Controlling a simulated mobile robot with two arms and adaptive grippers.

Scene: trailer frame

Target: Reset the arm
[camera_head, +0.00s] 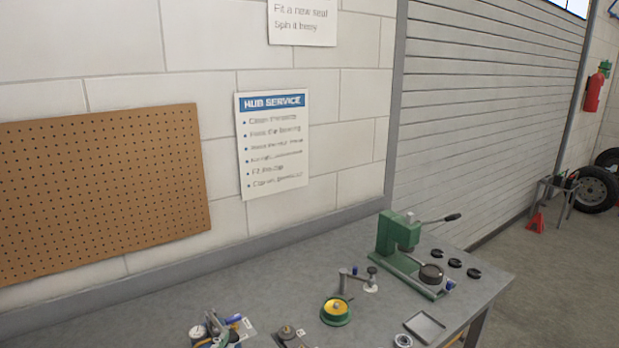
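Neither of my grippers and no part of my arms shows in the head view. The only view is of a grey workbench (270,275) against a white block wall. A green press (402,243) with a dark-handled lever stands at the bench's right part, and its lever points right. A dark round part (431,273) sits on the press's base. A small metal stand with a short arm (358,280) stands left of the press.
A green-and-yellow round part (336,310), a shallow grey tray (425,327), a gauge device (209,331) and several black rings (454,262) lie on the bench. The bench's back left is clear. A pegboard (100,190) and a sign (272,145) hang behind.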

